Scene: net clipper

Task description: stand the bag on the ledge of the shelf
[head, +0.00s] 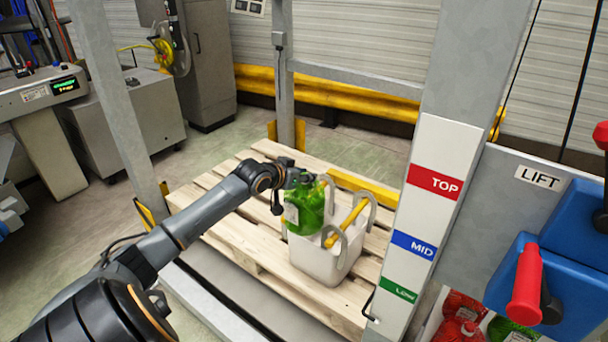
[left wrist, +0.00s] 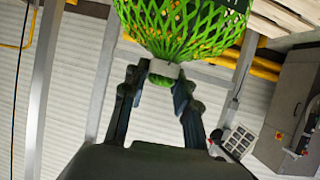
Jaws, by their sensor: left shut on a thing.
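The green net bag (head: 305,207) hangs from my left gripper (head: 291,180), in front of and above a white bin (head: 318,262) on the pallet. In the left wrist view, the two fingers (left wrist: 160,88) are shut on the neck of the bag (left wrist: 180,25), just below a white collar. The bag looks full and bulges past the collar. A pale label shows on its side in the head view. I cannot make out the ledge of the shelf in either view. My right gripper is not in view.
A wooden pallet (head: 235,237) lies under the bin, which has a yellow bar (head: 347,224) and grey hooks. A grey post with TOP, MID and LOW labels (head: 425,205) stands to the right. Red and green bags (head: 458,318) lie at the lower right, near a red-handled lever (head: 526,285).

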